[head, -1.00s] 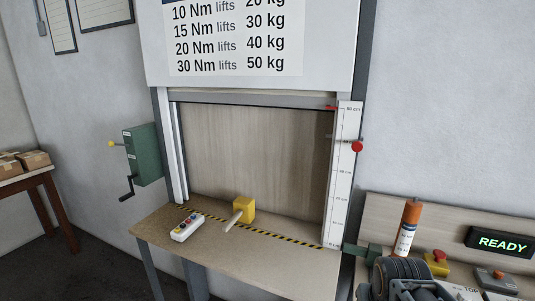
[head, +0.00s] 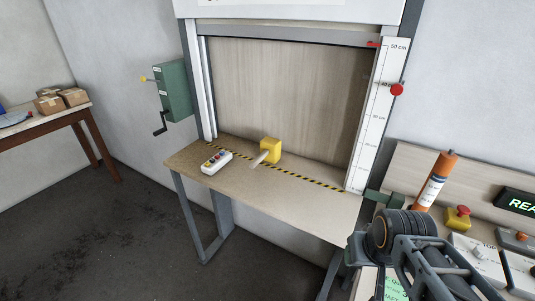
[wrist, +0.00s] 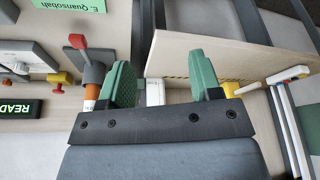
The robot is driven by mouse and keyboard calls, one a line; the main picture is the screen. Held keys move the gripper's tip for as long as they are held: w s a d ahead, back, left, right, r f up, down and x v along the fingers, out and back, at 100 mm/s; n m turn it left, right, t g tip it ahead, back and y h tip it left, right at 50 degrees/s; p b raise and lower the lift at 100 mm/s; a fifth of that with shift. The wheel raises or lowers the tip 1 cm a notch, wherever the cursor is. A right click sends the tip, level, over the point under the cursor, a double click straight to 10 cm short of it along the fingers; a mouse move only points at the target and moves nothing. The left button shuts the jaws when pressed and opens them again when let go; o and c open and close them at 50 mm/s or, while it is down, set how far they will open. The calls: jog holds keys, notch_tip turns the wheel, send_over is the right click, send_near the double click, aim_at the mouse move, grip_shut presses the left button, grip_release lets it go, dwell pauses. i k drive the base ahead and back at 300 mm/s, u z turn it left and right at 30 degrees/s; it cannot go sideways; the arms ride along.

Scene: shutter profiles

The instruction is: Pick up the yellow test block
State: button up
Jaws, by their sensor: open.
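The yellow test block (head: 271,150) sits on the wooden bench (head: 235,185) under the raised shutter, by the black-and-yellow striped line. A pale bar (head: 259,159) sticks out from its front. In the wrist view the yellow block (wrist: 232,89) is partly hidden behind the right finger, with the pale bar (wrist: 273,80) to its right. My gripper (wrist: 160,60) has two green fingers spread wide, with nothing held between them. It is apart from the block. In the head view my arm is at the lower right, and the fingers cannot be made out clearly.
A button box (head: 217,162) lies left of the block. A green crank box (head: 173,90) hangs on the wall. A white scale (head: 377,125) stands at the opening's right edge. An orange canister (head: 435,180) and control panel with a yellow-and-red button (head: 457,217) are at right. The bench front is clear.

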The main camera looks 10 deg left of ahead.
aim_at(270, 147)
jog(key=u, duration=0.5)
jog(key=k, duration=0.6)
jog(key=u, duration=0.85)
jog(key=i, duration=2.55)
jog(key=z, duration=0.3)
